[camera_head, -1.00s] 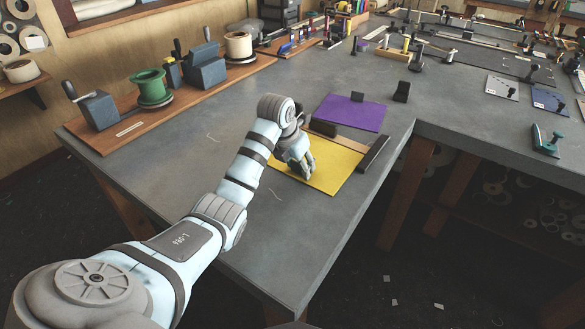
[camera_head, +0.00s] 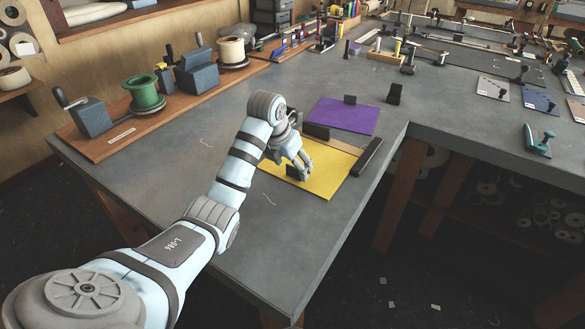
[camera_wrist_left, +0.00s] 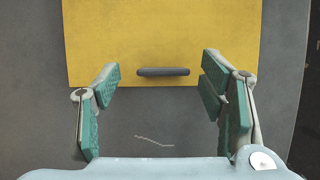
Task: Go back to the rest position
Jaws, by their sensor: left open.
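My left gripper (camera_head: 302,172) is over the yellow sheet (camera_head: 325,182) on the grey bench. In the left wrist view my left gripper (camera_wrist_left: 160,85) has its teal-padded fingers spread wide, with nothing between them that they touch. A dark bar-shaped piece (camera_wrist_left: 163,71) lies on the yellow sheet (camera_wrist_left: 110,40) near its edge, ahead of the open fingers. In the head view this dark piece (camera_head: 292,172) shows beside the fingers. My right gripper is not in view.
A purple sheet (camera_head: 345,116) with a dark block (camera_head: 350,99) lies behind the yellow one. A dark bar (camera_head: 369,156) stands at the yellow sheet's right. A wooden board (camera_head: 110,143) with green spool (camera_head: 145,90) is at left. The bench front (camera_head: 270,235) is clear.

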